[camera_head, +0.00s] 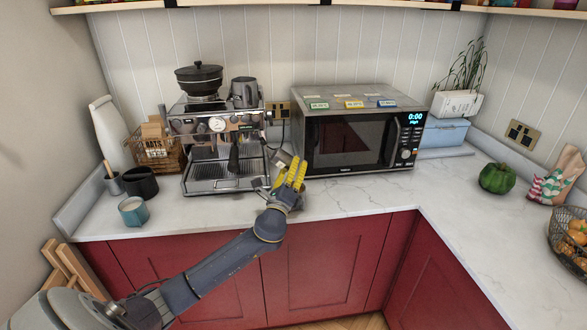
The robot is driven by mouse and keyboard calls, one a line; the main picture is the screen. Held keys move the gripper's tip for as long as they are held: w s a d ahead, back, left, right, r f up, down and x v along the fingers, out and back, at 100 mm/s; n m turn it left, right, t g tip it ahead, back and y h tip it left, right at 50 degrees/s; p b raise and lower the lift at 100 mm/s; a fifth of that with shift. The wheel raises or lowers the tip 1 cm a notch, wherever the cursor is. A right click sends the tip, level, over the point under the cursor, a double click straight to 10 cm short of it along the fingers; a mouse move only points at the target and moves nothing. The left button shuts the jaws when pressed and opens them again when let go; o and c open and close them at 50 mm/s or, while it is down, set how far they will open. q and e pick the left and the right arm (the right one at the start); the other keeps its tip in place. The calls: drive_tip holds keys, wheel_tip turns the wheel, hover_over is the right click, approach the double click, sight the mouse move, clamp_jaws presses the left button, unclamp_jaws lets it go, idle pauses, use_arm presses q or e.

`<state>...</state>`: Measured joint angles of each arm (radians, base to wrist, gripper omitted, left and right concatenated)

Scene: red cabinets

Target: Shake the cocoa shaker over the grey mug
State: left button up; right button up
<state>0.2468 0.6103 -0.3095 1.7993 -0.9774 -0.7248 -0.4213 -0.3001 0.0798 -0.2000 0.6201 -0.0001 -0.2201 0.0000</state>
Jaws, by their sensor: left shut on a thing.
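My left gripper (291,174), with yellow fingers, is over the counter in front of the gap between the coffee machine and the microwave. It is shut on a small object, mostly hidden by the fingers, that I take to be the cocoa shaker. A pale and dark piece shows just behind the fingers. A blue-grey mug (133,211) with a pale inside stands upright at the counter's left front, well apart from the gripper. A dark grey mug-like vessel (244,92) stands on top of the coffee machine. I cannot tell for certain which is the grey mug. My right gripper is out of view.
The coffee machine (215,165) stands left of the gripper, the microwave (350,140) to its right. A black pot (141,183) and a small jar (114,184) with a wooden utensil stand behind the blue-grey mug. A green pumpkin-like vegetable (496,178) sits right. The front counter is mostly clear.

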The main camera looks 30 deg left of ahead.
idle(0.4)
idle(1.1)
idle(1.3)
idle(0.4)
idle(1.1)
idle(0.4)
